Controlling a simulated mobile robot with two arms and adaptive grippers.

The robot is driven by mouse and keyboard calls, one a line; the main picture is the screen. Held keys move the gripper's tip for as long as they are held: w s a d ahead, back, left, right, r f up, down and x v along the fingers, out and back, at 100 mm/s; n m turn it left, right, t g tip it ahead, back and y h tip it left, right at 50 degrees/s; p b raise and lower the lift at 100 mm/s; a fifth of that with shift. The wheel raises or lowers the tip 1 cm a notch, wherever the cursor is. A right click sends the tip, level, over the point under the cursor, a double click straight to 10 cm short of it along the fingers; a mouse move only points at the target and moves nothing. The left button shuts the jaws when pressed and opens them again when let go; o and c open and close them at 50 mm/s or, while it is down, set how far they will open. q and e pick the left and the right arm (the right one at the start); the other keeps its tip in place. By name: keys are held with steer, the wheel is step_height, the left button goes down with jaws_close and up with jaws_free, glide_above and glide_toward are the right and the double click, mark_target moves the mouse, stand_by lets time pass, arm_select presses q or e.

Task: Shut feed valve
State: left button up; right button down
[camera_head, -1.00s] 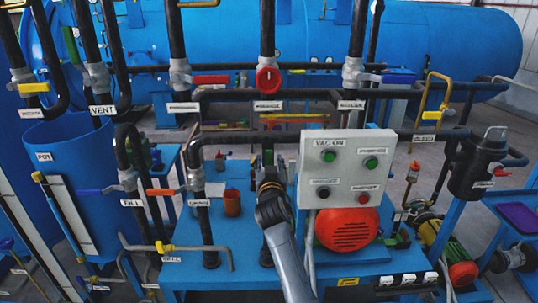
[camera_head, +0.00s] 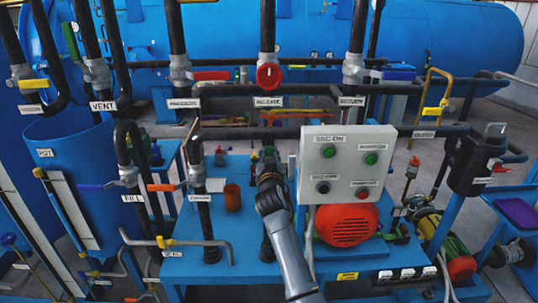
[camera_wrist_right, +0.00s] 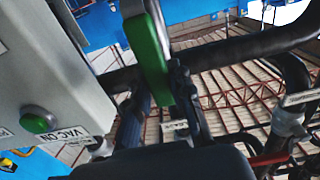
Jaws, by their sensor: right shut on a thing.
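A green valve handle (camera_wrist_right: 150,55) stands large in the right wrist view, between the dark fingers of my right gripper (camera_wrist_right: 158,108). The gripper is shut on it. In the head view my right gripper (camera_head: 268,158) is just left of the grey control panel, in front of a vertical dark pipe, and it hides most of the handle there. No readable label names this valve as the feed valve. My left gripper is not in view.
The grey control panel (camera_head: 345,165) is close on the right of my gripper, above a red motor cover (camera_head: 347,225). A red release knob (camera_head: 268,77) is above. Pipes with an orange handle (camera_head: 162,187) stand to the left.

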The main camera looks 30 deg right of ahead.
steer(key=shift+a, duration=0.1)
steer(key=w+a+f+n+b, duration=0.6)
steer(key=a+f+n+b, duration=0.4)
steer(key=n, duration=0.8)
steer(key=shift+w+f+b, duration=0.15)
steer(key=shift+f+b, duration=0.25)
steer(key=shift+f, duration=0.85)
steer(key=shift+a, duration=0.1)
steer(key=c, duration=1.2)
jaws_free()
steer(key=shift+o, duration=0.2)
